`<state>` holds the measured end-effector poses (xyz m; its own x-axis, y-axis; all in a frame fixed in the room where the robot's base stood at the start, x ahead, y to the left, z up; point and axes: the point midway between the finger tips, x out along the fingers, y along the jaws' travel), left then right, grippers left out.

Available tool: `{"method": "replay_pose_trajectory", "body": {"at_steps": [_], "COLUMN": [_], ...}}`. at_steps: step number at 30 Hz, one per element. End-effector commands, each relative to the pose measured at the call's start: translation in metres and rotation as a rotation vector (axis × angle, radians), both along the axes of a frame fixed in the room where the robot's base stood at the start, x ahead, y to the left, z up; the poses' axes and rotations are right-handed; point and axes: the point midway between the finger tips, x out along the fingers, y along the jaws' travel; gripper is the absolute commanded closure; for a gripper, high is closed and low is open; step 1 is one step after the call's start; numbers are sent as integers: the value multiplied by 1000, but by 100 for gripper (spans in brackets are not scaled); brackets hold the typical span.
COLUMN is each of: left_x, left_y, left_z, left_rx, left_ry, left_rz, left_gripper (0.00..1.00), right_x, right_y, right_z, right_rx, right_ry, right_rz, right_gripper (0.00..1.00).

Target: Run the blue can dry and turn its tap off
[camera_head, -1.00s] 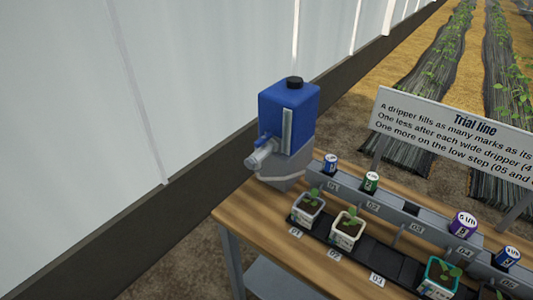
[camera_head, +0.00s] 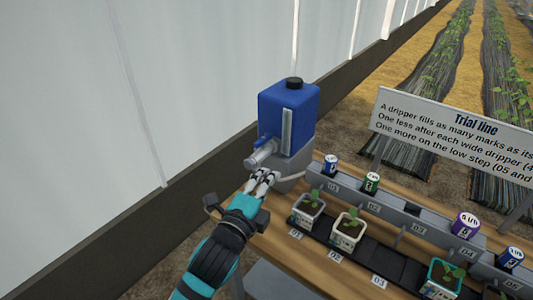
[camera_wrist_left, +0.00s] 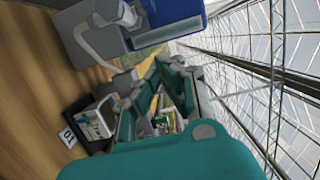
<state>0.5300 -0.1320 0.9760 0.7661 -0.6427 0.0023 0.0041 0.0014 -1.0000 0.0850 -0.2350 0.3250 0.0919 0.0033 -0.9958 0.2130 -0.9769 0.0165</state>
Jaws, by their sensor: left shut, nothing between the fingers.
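The blue can (camera_head: 272,112) with a black cap stands upright on a grey block (camera_head: 296,180) at the far left end of the bench. A pale sight strip (camera_head: 287,132) runs down its side; I cannot read a level. My left gripper (camera_head: 264,177) is shut and empty, just below and in front of the tap; contact cannot be told. The can (camera_wrist_left: 175,14) shows at the top of the left wrist view. My right gripper is out of view.
Potted seedlings stand on a black strip (camera_head: 372,262) along the wooden bench (camera_head: 300,255). Behind it a grey rail (camera_head: 400,222) holds several labelled drippers. The Trial line sign (camera_head: 455,125) stands at the back right. A pale wall (camera_head: 80,110) is on the left.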

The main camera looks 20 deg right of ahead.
Motion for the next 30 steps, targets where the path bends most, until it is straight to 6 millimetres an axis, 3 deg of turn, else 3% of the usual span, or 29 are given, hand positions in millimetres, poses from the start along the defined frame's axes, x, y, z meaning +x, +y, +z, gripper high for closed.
{"method": "replay_pose_trajectory", "body": {"at_steps": [11, 18, 30], "left_x": [60, 84, 89], "left_y": [-48, -27, -23], "left_z": [1, 1, 0], "left_rx": [-2, -1, -2], "left_ry": [3, 2, 3], "left_rz": [1, 2, 2], "left_gripper": [100, 100, 100], "right_x": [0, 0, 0], "right_y": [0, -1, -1], "right_z": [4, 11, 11], "right_rx": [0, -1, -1], "right_ry": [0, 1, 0], "right_rz": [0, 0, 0], "right_gripper": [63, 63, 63]}}
